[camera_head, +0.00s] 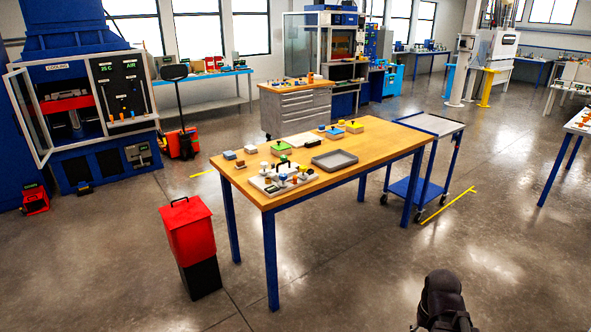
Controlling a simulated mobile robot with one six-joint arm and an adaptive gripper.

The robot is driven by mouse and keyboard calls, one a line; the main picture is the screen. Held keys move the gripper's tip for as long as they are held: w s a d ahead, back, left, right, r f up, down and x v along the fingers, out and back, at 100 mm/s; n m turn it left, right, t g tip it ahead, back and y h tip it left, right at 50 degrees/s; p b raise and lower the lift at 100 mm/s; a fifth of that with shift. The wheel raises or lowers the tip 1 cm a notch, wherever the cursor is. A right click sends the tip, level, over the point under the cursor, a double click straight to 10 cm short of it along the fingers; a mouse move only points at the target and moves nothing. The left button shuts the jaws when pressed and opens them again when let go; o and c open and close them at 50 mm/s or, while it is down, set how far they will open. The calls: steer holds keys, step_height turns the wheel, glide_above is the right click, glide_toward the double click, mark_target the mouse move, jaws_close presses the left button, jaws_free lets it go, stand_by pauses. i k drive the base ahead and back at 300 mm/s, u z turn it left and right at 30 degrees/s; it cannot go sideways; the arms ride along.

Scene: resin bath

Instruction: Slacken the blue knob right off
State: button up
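A light plate (262,186) with several small knobs lies on the near left part of the wooden table. A dark part of my arm, probably my gripper (442,298), shows at the bottom right, well apart from the table. Its fingers cannot be made out, and nothing held is visible.
The wooden table (386,143) also bears a grey tray (334,159) and several small coloured blocks. A red and black bin (188,232) stands at its left front. A trolley (437,124) stands at its right end. The floor before the table is clear.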

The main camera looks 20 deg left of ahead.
mark_target(283, 176)
steer(key=u, duration=0.1)
steer(key=i, duration=1.4)
steer(key=u, duration=0.5)
